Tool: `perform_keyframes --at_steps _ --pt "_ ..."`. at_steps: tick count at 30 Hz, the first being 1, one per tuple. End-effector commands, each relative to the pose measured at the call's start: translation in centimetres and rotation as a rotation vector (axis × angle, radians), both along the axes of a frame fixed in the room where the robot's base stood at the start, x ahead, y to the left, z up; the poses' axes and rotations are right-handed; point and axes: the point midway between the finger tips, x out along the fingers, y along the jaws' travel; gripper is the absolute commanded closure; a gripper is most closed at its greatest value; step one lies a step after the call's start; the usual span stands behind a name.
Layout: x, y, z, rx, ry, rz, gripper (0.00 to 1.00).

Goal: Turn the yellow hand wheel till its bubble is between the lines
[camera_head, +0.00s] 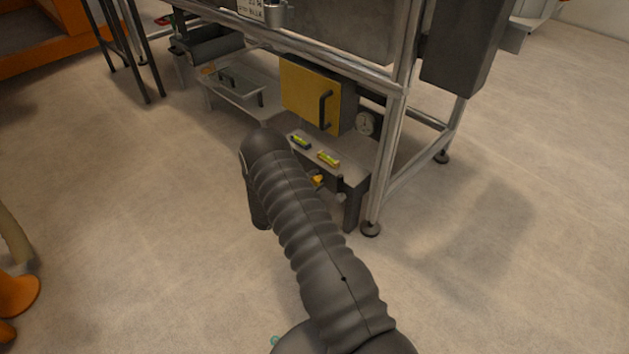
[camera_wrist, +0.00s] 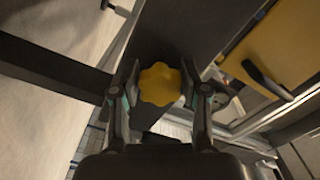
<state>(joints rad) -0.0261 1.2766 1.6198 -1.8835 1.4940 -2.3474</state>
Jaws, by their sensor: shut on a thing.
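The yellow hand wheel (camera_wrist: 160,84) is a lobed knob, and it fills the space between my fingers in the wrist view. My gripper (camera_wrist: 162,77) is shut on it, with one finger on each side. In the head view a small part of the yellow wheel (camera_head: 318,180) shows beside my arm, below the shelf edge. A level with a yellow body (camera_head: 328,158) and a green vial lies on the shelf top. A second level with a dark body (camera_head: 300,142) lies to its left. The bubbles are too small to read against their lines.
A yellow door (camera_head: 303,92) with a black handle is above the levels, with a round gauge (camera_head: 366,123) to its right. A metal frame leg (camera_head: 383,165) stands right of the shelf. My arm crosses the middle of the head view. The floor around is open.

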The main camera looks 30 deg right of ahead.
Motion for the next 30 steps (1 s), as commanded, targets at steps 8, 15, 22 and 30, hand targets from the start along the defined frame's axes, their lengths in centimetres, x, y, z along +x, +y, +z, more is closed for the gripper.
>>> perform_keyframes --at_steps 8,15,22,30 --pt "0.19 0.00 0.04 -0.020 0.055 0.004 0.90" --pt "0.19 0.00 0.04 -0.023 0.062 0.004 0.90" --pt "0.20 0.01 0.05 -0.022 0.061 0.004 0.46" --pt "0.09 0.06 0.00 -0.023 0.062 0.003 0.31"
